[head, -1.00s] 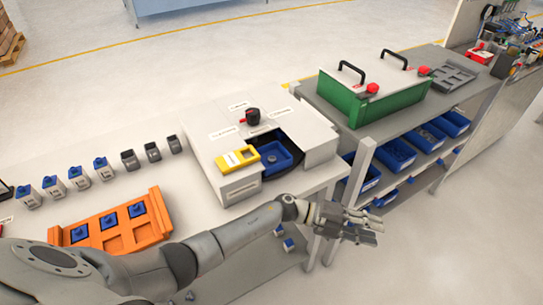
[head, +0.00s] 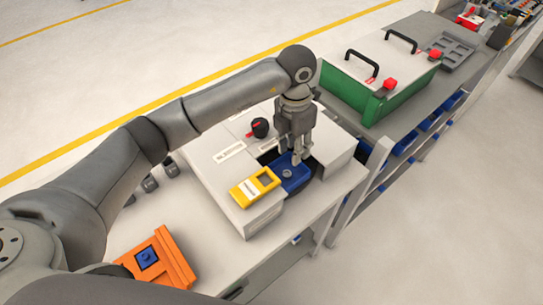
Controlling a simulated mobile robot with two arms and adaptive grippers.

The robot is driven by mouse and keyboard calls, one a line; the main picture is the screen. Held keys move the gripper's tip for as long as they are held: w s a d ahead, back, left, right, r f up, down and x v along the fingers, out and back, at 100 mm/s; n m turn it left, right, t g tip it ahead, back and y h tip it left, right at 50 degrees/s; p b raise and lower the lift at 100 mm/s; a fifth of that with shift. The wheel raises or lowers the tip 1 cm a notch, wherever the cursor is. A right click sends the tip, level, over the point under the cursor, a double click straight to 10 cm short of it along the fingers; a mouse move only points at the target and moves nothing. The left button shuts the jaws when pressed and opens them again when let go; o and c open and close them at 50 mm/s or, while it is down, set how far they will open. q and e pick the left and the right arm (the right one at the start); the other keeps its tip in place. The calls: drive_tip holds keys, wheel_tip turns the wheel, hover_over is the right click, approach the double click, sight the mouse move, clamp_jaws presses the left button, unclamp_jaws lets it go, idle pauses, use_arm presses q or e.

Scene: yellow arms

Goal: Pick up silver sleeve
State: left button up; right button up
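A small silver sleeve (head: 287,174) appears to lie in the blue tray (head: 295,186) in the recess of the white machine (head: 211,163). My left gripper (head: 299,158) points down over the back of this tray, just behind the small silver part. Its fingers look apart with nothing visible between them, though they are small in the view.
A yellow block (head: 255,187) sits beside the blue tray on the machine. A black knob (head: 260,128) stands behind. An orange fixture (head: 163,262) is at the lower left. A green box (head: 389,97) with black handles stands to the right.

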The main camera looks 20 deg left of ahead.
use_arm(q)
drive_tip(key=p, duration=0.2)
hover_over(287, 173)
drive_tip(key=f, duration=0.3)
drive_tip(key=shift+w+d+f+y, duration=0.2)
drive_tip(key=shift+w+y, duration=0.1)
drive_tip(key=shift+f, duration=0.35)
drive_tip(key=f, duration=0.1)
drive_tip(key=f+p, duration=0.1)
drive_tip(key=f, duration=0.1)
drive_tip(key=f+p, duration=0.1)
drive_tip(key=shift+s+a+f, duration=0.15)
drive_tip(key=shift+s, duration=0.25)
drive_tip(key=shift+a+f, duration=0.1)
drive_tip(key=shift+f, duration=0.45)
drive_tip(key=c, duration=0.7)
use_arm(e)
drive_tip(key=r, duration=0.1)
drive_tip(key=d+r, duration=0.1)
drive_tip(key=r, duration=0.1)
drive_tip(key=s+r, duration=0.1)
drive_tip(key=shift+d+r, duration=0.15)
drive_tip(key=shift+d, duration=0.2)
